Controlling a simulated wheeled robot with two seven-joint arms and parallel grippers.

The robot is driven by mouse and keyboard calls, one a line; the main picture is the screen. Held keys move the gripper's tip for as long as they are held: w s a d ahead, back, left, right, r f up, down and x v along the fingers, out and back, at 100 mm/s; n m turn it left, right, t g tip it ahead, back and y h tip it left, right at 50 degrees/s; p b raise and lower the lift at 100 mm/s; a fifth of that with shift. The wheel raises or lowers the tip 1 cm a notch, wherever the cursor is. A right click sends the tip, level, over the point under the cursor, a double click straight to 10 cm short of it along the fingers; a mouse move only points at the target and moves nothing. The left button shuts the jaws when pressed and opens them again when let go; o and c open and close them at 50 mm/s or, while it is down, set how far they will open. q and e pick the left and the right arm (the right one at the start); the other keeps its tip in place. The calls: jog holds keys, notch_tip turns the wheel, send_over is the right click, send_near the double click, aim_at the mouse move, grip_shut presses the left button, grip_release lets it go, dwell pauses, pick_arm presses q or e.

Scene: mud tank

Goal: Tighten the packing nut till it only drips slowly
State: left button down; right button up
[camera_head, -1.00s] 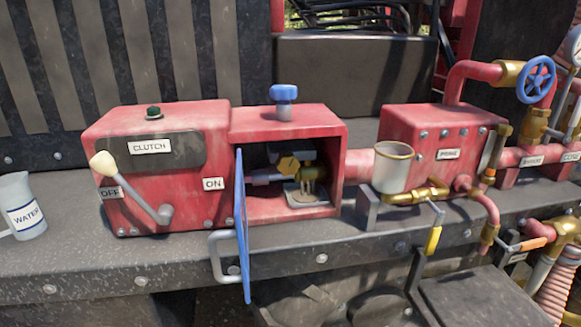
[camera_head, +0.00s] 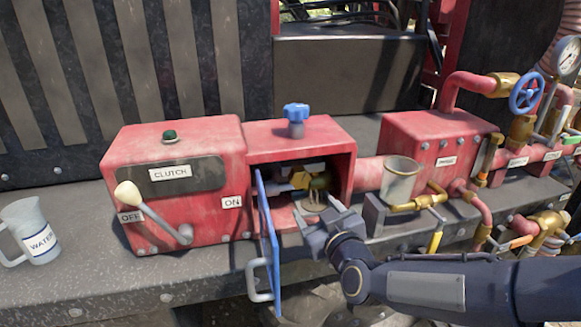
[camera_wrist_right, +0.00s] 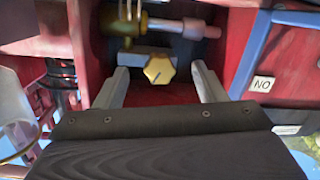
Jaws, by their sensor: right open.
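The brass packing nut (camera_wrist_right: 160,69) is a lobed yellow knob inside the open red box; in the right wrist view it shows between my open fingers, apart from both. In the head view the nut (camera_head: 312,170) is partly hidden in shadow. My right gripper (camera_head: 326,222) is at the mouth of the box, open and empty; it also shows in the right wrist view (camera_wrist_right: 160,88). The shaft and brass gland (camera_wrist_right: 150,24) lie beside the nut. I cannot make out any drip. My left gripper is not in view.
The open blue door (camera_head: 267,240) stands just left of my right gripper. The clutch lever (camera_head: 150,210) and water jug (camera_head: 32,232) are left.

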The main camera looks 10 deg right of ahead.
aim_at(301, 181)
jog(key=shift+n+t+h, duration=0.4)
jog(key=shift+t, duration=0.3)
jog(key=w, duration=0.3)
jog(key=w+r+p, duration=0.1)
jog(key=w, duration=0.2)
jog(key=w+a+r, duration=0.1)
jog(key=w, duration=0.2)
jog(key=shift+w+a+r+p, duration=0.1)
jog(key=shift+r+p, duration=0.05)
jog(key=shift+p, duration=0.25)
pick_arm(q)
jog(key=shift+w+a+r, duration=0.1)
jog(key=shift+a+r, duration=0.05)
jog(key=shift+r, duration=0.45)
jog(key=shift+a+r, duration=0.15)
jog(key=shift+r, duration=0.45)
